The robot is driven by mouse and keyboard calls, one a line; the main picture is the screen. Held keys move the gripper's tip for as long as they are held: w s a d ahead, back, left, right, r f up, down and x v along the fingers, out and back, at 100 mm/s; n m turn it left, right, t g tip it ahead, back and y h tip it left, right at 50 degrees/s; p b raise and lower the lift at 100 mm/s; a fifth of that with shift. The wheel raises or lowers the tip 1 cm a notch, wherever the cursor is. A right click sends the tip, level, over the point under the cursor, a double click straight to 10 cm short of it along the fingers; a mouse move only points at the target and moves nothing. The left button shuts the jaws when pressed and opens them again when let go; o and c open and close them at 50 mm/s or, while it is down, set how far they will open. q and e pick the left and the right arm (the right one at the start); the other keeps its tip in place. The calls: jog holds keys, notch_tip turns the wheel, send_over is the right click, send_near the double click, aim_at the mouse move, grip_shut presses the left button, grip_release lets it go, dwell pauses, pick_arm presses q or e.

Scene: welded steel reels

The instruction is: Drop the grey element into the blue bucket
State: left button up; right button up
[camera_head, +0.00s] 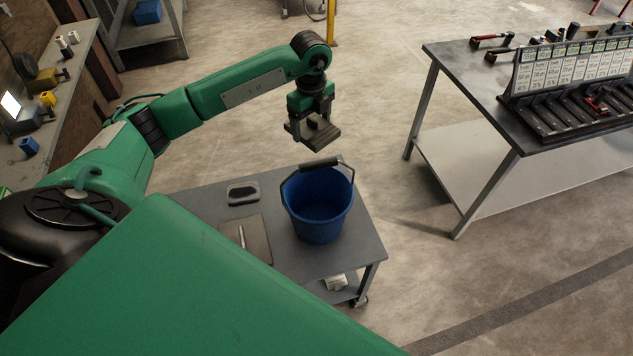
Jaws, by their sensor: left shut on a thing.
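My left gripper (312,120) points down in the air, above and slightly behind the blue bucket. It is shut on a dark grey element (324,134), whose shape is partly hidden by the fingers. The blue bucket (318,208) stands upright on a grey cart (352,252), with its dark-gripped handle raised towards the back of its rim. The part of the bucket's inside that I see looks empty. The held element is apart from the bucket. My right gripper is not in view.
A small dark tray-like item (243,193) and a flat brownish board (257,236) lie on the cart left of the bucket. A workbench (455,62) with a tool rack (560,85) stands at right. Open floor lies between cart and bench.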

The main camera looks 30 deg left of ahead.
pick_arm(q)
notch_tip(320, 180, down, 6)
jog(key=b, duration=0.3)
dwell(0.3)
jog(key=o, duration=0.9)
jog(key=shift+r, duration=0.1)
notch_tip(320, 180, up, 12)
jog(key=b, duration=0.4)
jog(key=shift+r+b, duration=0.35)
jog(key=shift+r, duration=0.5)
